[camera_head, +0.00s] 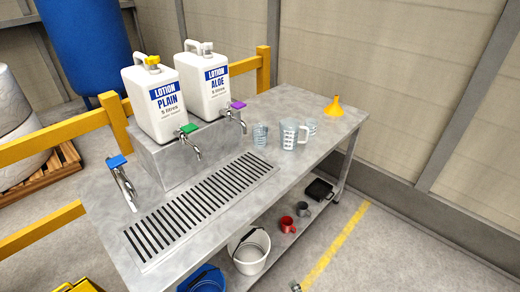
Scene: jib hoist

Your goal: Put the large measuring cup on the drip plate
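The large measuring cup (289,134) is clear with markings and stands upright on the steel bench, right of the middle. A smaller clear measuring cup (260,136) stands to its left, and another clear cup (311,127) is close behind it on the right, partly hidden. The drip plate (142,262) is a long slotted steel grate along the bench's front, left of the cups. Nothing stands on it. I cannot make out my gripper in this view.
Two white lotion containers, plain (157,110) and aloe (206,90), stand on a steel block behind the plate. Taps with blue, green and purple handles overhang that side. A yellow funnel (335,107) stands at the back right. Buckets and mugs sit on the shelf below.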

